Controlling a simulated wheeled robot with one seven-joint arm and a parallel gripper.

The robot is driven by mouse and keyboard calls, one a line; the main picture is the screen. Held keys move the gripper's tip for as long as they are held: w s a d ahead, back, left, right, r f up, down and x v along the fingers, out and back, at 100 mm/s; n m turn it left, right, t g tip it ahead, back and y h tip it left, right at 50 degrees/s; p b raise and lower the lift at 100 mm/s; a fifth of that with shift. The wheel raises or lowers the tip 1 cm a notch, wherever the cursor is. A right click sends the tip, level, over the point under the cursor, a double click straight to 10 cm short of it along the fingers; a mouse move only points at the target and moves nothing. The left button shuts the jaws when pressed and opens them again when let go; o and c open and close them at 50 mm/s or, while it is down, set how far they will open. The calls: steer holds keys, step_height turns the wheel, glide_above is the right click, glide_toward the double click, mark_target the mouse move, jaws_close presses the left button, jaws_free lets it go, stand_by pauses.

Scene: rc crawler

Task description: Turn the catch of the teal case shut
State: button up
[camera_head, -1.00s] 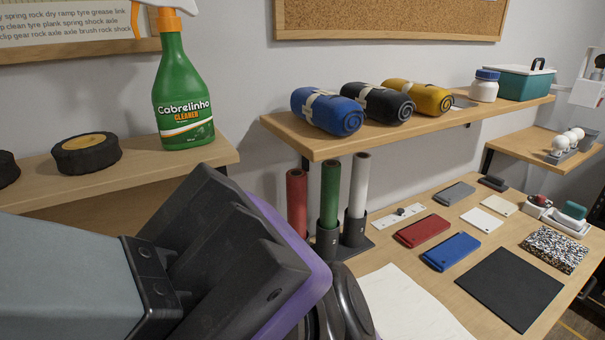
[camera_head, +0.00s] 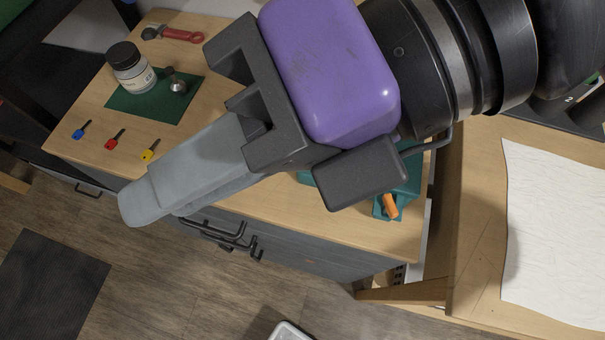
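The teal case (camera_head: 412,182) sits near the right end of the wooden counter, largely hidden behind my gripper and wrist. An orange catch (camera_head: 390,206) shows at its near side, pointing down and slightly tilted. I cannot tell how the catch sits against the lid. My gripper (camera_head: 135,205) has a purple body, a black bracket and grey fingers reaching to the lower left, over the counter's front edge. It is apart from the catch. The fingers overlap in this view, so their gap is hidden. Nothing is visible between them.
A white jar (camera_head: 131,70) with a dark lid and a small metal item (camera_head: 177,84) stand on a green mat (camera_head: 128,105). Blue, red (camera_head: 116,138) and yellow keys lie along the counter's front. A red-handled tool (camera_head: 180,35) lies behind. Black handles (camera_head: 215,233) protrude below. A white sheet (camera_head: 555,230) covers the right table.

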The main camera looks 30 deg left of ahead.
steer(key=w+d+f+m+t+h+b, duration=0.2)
steer(key=w+d+f+t+h, duration=0.25)
steer(key=w+f, duration=0.35)
steer(key=m+t+h+b, duration=0.2)
steer(key=t+h, duration=0.2)
steer(key=t, duration=0.1)
glide_above(392, 204)
steer(key=shift+y, duration=0.25)
step_height(392, 204, down, 4)
steer(key=shift+s+a+f, duration=0.1)
steer(key=shift+a, duration=0.05)
steer(key=shift+d+f, duration=0.15)
steer(key=shift+d, duration=0.05)
step_height(392, 204, down, 7)
steer(key=shift+f+b, duration=0.2)
steer(key=shift+b, duration=0.15)
jaws_close()
